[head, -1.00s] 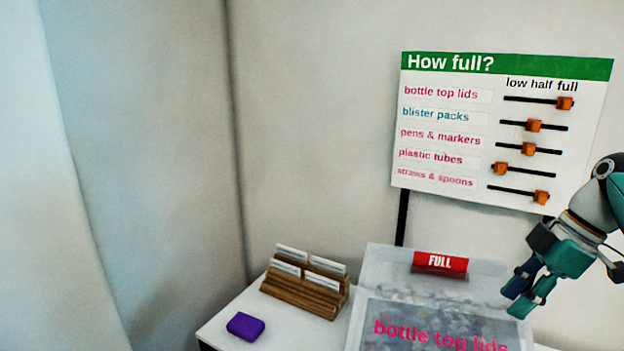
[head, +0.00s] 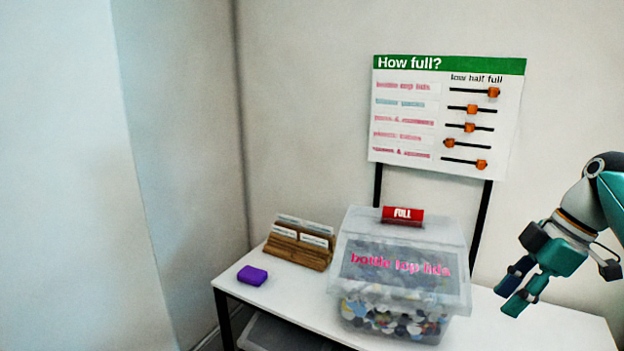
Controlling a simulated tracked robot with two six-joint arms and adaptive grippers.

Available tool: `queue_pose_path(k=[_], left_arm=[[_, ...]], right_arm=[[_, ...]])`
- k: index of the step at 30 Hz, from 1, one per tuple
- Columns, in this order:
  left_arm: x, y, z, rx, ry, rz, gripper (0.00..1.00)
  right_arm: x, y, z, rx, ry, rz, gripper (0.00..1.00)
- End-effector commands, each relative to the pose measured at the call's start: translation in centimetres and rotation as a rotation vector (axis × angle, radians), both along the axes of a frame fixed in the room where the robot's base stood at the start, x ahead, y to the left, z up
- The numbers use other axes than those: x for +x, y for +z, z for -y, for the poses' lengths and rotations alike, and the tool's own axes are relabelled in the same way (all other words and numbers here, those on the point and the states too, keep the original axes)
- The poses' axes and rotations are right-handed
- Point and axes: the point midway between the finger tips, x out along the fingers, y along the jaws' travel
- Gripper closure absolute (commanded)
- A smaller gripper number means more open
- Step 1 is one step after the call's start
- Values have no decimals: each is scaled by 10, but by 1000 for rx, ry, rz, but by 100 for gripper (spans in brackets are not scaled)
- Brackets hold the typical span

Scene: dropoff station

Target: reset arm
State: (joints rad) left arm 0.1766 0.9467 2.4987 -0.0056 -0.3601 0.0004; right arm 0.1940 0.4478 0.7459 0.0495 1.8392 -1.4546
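My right gripper (head: 513,289) hangs in the air at the right of the head view, with dark and teal fingers pointing down and left. Its two fingers stand a little apart and nothing shows between them. It appears to the right of the clear box of bottle top lids (head: 400,300), not touching it. My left gripper is out of view.
The box stands on a white table (head: 540,325), with a red FULL tag (head: 403,215) on top. A wooden card holder (head: 299,247) and a purple block (head: 252,275) are on its left. Behind stands a "How full?" slider board (head: 447,120).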

Motion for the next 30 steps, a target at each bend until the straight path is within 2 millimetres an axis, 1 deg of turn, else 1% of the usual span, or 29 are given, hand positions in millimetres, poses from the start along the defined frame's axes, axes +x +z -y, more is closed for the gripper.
queue_pose_path(k=[2, 8, 14, 17, 20, 23, 24, 26, 27, 29, 30], left_arm=[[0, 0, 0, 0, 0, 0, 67], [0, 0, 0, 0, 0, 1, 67], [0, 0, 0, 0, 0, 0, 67], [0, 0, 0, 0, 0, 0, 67], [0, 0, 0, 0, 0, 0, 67], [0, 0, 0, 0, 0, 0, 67], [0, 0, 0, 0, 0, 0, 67], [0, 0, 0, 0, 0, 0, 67], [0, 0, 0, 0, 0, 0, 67], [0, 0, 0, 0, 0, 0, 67], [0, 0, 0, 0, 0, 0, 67]], right_arm=[[0, 0, 0, 0, 0, 0, 65], [18, -34, -5, 9, -72, -35, 65], [38, -79, -16, 17, -165, -75, 65], [47, -108, -24, 22, -222, -102, 65], [56, -145, -35, 27, -290, -135, 65], [61, -194, -52, 33, -380, -180, 65], [61, -218, -60, 35, -424, -200, 65], [58, -257, -75, 38, -498, -233, 65], [53, -282, -85, 40, -550, -256, 65], [43, -320, -101, 43, -626, -288, 65], [33, -343, -112, 45, -677, -310, 65]])
